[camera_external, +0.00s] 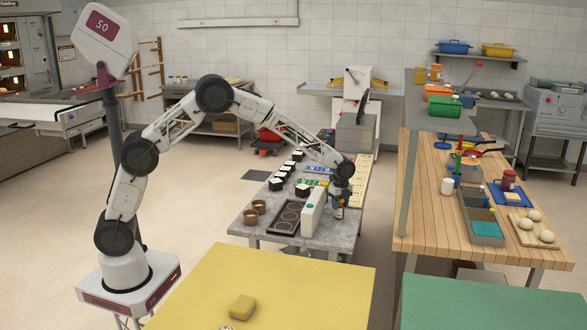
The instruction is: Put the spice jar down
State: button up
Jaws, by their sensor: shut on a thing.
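My gripper (339,202) is over the right part of the grey table (258,226), pointing down, just right of a white upright box with a teal button (313,212). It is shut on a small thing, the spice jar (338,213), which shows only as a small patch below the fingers. The gripper and the white box partly hide the jar. I cannot tell whether its base touches the tabletop.
A dark tray with round wells (286,217), brown cups (251,217) and several black-and-white blocks (277,184) crowd the grey table. A yellow table (320,285) stands in front. A wooden bench (430,235) with bins and jars is at right.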

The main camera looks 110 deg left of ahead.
jog(key=shift+f, duration=0.15)
jog(key=o, duration=1)
jog(key=shift+c, duration=0.2)
notch_tip(320, 180, up, 12)
jog(key=shift+r, duration=0.15)
dwell(0.6)
jog(key=shift+d, duration=0.15)
